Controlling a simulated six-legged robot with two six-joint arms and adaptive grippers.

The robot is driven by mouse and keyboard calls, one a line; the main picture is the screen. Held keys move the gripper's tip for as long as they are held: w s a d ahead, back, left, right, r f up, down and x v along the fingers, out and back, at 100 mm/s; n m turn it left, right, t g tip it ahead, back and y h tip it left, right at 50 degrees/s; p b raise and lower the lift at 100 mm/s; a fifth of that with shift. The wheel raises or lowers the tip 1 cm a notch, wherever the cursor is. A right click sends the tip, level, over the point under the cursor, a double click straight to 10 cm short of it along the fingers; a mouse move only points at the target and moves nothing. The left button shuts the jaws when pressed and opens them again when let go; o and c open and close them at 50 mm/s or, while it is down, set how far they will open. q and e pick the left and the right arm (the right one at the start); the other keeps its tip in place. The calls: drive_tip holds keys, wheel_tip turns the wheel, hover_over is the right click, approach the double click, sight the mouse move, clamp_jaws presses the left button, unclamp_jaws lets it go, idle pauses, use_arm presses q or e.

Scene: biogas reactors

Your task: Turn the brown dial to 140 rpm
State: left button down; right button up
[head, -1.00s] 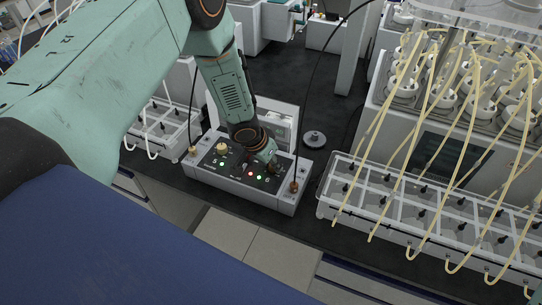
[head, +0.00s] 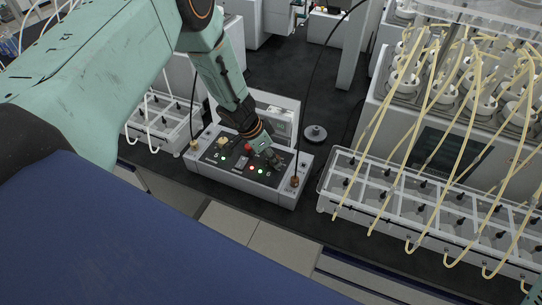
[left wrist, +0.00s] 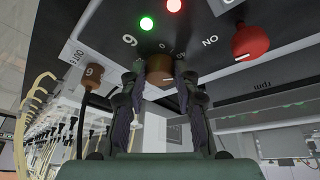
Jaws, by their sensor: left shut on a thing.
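The brown dial (left wrist: 159,70) is on the dark panel of the control box (head: 207,172). In the left wrist view it sits between the two fingertips of my left gripper (left wrist: 160,80), which is shut on it. In the head view my left gripper (head: 272,160) reaches down from the upper left to the box's right part and hides most of the dial. Dial markings show around it, but the pointer's setting cannot be read.
A red knob (left wrist: 250,42) is beside the dial; a beige knob (head: 221,141) is farther left. A green light (left wrist: 146,23) and a red light (left wrist: 173,5) are lit. A rack with yellow tubes (head: 420,205) stands to the right. A grey round weight (head: 315,133) lies behind the box.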

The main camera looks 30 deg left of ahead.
use_arm(q)
drive_tip(key=shift+w+a+r+m+g+h, duration=0.1)
drive_tip(key=shift+m+g+h, duration=0.15)
drive_tip(key=shift+m, duration=0.6)
drive_tip(key=shift+w+d+f+m+g+h, duration=0.15)
drive_tip(key=shift+m+g, duration=0.15)
drive_tip(key=shift+m, duration=0.6)
drive_tip(key=shift+w+a+r+m+g+h, duration=0.15)
drive_tip(key=shift+m+g+h, duration=0.1)
drive_tip(key=shift+m, duration=0.6)
drive_tip(key=shift+s, duration=0.1)
drive_tip(key=c, duration=1)
unclamp_jaws()
drive_tip(key=shift+s, duration=0.1)
